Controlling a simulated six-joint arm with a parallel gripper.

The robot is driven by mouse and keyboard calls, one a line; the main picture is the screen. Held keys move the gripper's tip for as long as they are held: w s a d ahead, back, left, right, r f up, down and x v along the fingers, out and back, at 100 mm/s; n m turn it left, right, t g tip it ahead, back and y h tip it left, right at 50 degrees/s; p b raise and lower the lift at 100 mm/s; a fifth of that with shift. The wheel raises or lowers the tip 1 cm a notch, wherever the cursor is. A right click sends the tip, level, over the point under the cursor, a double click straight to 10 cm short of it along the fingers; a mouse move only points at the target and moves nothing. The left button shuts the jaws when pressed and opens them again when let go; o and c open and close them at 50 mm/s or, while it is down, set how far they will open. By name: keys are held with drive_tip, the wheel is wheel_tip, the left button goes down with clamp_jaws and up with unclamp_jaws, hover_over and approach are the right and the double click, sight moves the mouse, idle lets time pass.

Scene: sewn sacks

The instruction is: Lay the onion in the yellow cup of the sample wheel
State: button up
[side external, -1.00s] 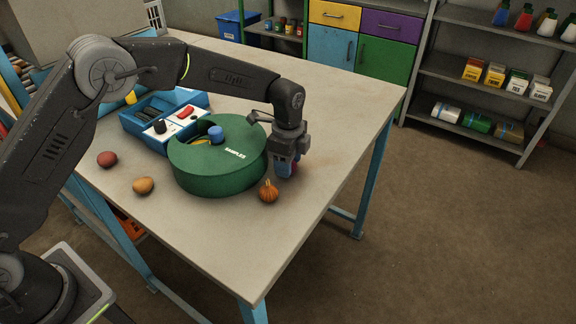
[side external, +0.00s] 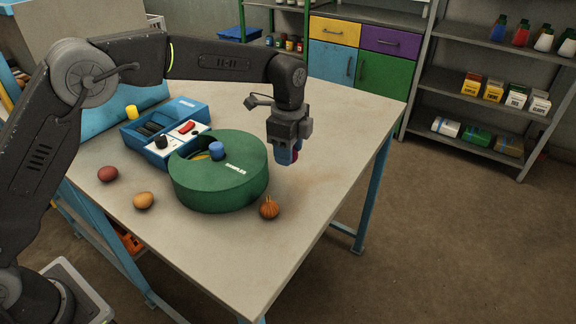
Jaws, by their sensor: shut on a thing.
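My gripper (side external: 287,157) hangs above the table to the right of the wheel, pointing down, shut on a small dark red thing (side external: 296,155). The blue fingers hide most of it, so I cannot tell if it is an onion. An orange-brown, ribbed, onion-like bulb (side external: 269,209) with a pointed top lies at the wheel's front right.
A red-brown round thing (side external: 108,174) and a tan one (side external: 144,200) lie left of the wheel. A blue control box (side external: 165,125) with a red switch and black knob stands behind it. The table's right side is clear.

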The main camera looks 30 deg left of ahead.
wheel_tip(320, 180, up, 2)
drive_tip(key=shift+r, duration=0.2)
drive_tip(key=r, duration=0.4)
drive_tip(key=shift+a+r, duration=0.35)
drive_tip(key=shift+a, duration=0.05)
drive_tip(key=s+a+m, duration=0.1)
drive_tip(key=s+a, duration=0.2)
drive_tip(key=a, duration=0.8)
drive_tip(key=s+a, duration=0.3)
drive_tip(key=a, duration=0.7)
drive_tip(key=shift+m, duration=0.3)
drive_tip(key=f, duration=0.9)
drive_tip(key=shift+s+a+f, duration=0.2)
drive_tip(key=shift+s+a, duration=0.2)
drive_tip(key=shift+f, duration=2.2)
drive_tip(key=shift+f, duration=0.1)
drive_tip(key=o, duration=0.6)
drive_tip(key=shift+o, duration=0.2)
